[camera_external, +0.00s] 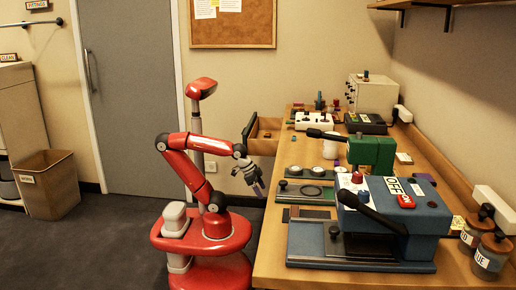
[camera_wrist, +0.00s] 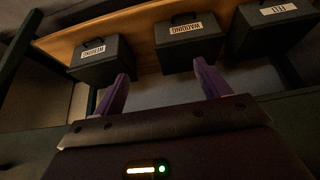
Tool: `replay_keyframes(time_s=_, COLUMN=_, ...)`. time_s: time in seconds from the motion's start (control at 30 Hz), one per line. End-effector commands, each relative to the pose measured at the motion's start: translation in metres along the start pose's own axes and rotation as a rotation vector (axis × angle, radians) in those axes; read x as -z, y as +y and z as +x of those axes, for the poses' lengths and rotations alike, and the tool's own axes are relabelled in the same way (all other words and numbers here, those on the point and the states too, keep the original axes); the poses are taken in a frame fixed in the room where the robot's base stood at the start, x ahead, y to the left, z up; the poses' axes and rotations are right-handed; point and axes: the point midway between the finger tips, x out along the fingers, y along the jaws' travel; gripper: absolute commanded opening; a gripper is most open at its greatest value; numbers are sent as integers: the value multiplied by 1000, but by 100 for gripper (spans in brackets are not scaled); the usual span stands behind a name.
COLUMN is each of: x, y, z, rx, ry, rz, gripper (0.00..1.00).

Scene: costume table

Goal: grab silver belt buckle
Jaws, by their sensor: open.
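I cannot make out a silver belt buckle in either view; small items on the bench are too small to tell apart. My gripper (camera_external: 256,182) hangs at the left edge of the wooden bench (camera_external: 300,150), fingers pointing down. In the wrist view my gripper (camera_wrist: 159,72) has its two purple fingers spread wide, with nothing held between them.
A blue press (camera_external: 395,225) with a black lever fills the near bench. A green press (camera_external: 370,152) stands behind it. An open wooden drawer (camera_external: 264,143) juts out behind my gripper. Jars (camera_external: 490,255) stand at the right. The floor at left is clear near the waste bin (camera_external: 48,185).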

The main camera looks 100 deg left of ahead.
Motion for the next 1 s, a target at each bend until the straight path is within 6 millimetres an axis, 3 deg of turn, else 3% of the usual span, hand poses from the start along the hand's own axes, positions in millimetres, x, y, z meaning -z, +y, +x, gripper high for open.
replay_keyframes(time_s=0.27, x=2, y=0, z=-2, rx=0, ry=1, rz=0, gripper=76)
replay_keyframes(time_s=0.37, x=12, y=0, z=-20, rx=0, ry=7, rz=0, gripper=76)
replay_keyframes(time_s=0.47, x=34, y=0, z=-60, rx=0, ry=11, rz=0, gripper=76)
replay_keyframes(time_s=0.6, x=74, y=0, z=-135, rx=0, ry=9, rz=0, gripper=76)
replay_keyframes(time_s=0.8, x=126, y=0, z=-229, rx=0, ry=3, rz=0, gripper=76)
replay_keyframes(time_s=1.0, x=166, y=0, z=-303, rx=0, ry=1, rz=0, gripper=76)
